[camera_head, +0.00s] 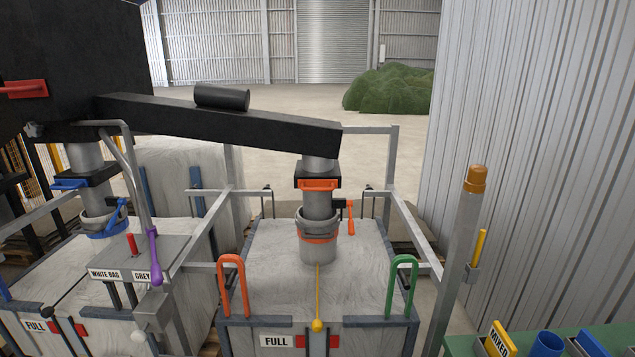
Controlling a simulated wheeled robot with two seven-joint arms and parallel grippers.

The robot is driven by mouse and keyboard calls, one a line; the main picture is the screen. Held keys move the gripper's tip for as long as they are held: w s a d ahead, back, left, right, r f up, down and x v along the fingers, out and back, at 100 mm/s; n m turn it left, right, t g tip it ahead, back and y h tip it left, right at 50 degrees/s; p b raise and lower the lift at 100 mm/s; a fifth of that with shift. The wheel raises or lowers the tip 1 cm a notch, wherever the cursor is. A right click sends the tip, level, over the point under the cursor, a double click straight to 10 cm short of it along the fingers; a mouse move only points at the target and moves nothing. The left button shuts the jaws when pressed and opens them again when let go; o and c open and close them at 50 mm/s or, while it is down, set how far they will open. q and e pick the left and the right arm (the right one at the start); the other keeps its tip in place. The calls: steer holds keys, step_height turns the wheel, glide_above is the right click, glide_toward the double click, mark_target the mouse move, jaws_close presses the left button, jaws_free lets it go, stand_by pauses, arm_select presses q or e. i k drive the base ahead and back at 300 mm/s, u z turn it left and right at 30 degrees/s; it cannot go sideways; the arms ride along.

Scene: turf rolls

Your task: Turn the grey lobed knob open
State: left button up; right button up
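A small grey knob-like part (34,130) sits at the far left, under the black machine body, level with the left end of the black beam. It looks like the grey lobed knob, but it is too small for me to make out its lobes or how far it is turned. Neither my left nor my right gripper is in view, and nothing of mine touches the part.
A black beam (230,122) spans to a spout (318,205) over a white bag (265,262) in a frame. A purple-handled lever (154,257) and a sign panel stand in front left. A post (462,260) and green table (465,344) are right. Open floor lies behind.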

mark_target(33, 130)
steer(key=u, duration=1.55)
steer(key=i, duration=1.3)
steer(key=z, duration=0.55)
